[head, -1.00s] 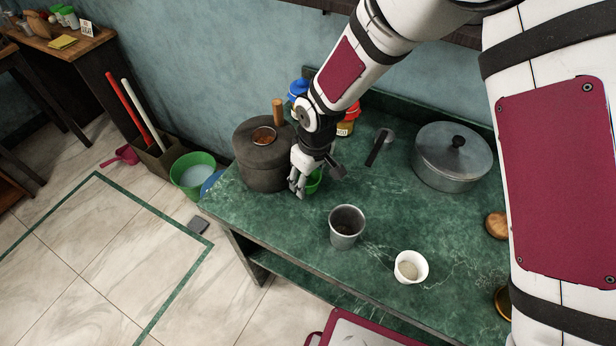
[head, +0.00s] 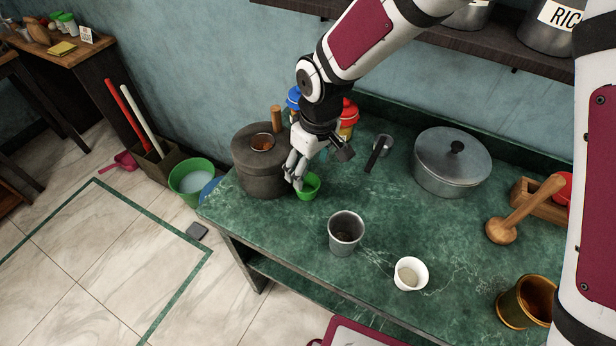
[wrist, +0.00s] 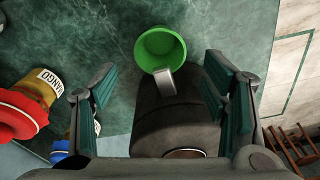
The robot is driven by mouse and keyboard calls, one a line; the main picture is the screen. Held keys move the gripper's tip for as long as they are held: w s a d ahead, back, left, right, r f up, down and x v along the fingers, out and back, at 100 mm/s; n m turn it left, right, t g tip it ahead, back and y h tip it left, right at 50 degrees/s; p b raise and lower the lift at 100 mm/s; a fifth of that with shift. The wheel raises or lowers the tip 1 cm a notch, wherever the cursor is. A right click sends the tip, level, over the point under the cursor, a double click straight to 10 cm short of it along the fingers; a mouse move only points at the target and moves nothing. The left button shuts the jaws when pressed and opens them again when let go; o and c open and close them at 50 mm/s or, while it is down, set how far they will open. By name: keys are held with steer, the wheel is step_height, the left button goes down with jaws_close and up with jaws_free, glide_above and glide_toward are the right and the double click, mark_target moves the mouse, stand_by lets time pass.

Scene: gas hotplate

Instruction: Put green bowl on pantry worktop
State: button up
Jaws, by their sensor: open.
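The small green bowl (head: 310,188) sits on the green marble worktop (head: 285,235), right of a dark lidded pot. My gripper (head: 297,182) is at its left side and hides part of it in the head view. In the wrist view the green bowl (wrist: 160,46) lies beyond the fingertips, between the two finger lines, with its hollow showing. A grey piece (wrist: 165,82) shows at its near rim; I cannot tell what it is. My gripper (wrist: 158,88) is open, with no object held between its fingers.
The dark pot (head: 258,180) is close by my gripper. Jars with red and blue lids (head: 347,118) stand behind. A metal cup (head: 346,232), white cup (head: 410,273), lidded pan (head: 452,165) and pestle (head: 520,212) are to the right. A wooden table (head: 60,58) stands far left.

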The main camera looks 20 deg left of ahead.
mark_target(313, 186)
steer(key=shift+d+r, duration=0.15)
steer(key=shift+r, duration=0.85)
steer(key=shift+d+r, duration=0.1)
steer(key=shift+r, duration=0.9)
steer(key=d+r+m+t+h, duration=0.1)
steer(key=d+r+m, duration=0.2)
steer(key=d+r, duration=0.55)
steer(key=d+r+m+t, duration=0.1)
steer(key=d+r+m, duration=0.2)
steer(key=d+r, duration=0.55)
steer(key=s+d+r+m+t, duration=0.1)
steer(key=s+d+m, duration=0.3)
steer(key=s+d, duration=0.3)
steer(key=s+d+r+m+t, duration=0.1)
steer(key=s+d+r+m, duration=0.1)
steer(key=s+d, duration=0.5)
steer(key=d+m, duration=0.1)
steer(key=d, duration=0.4)
steer(key=shift+s+d+r+m+h, duration=0.25)
steer(key=shift+d+r+m+h, duration=0.05)
steer(key=shift+d+m, duration=0.1)
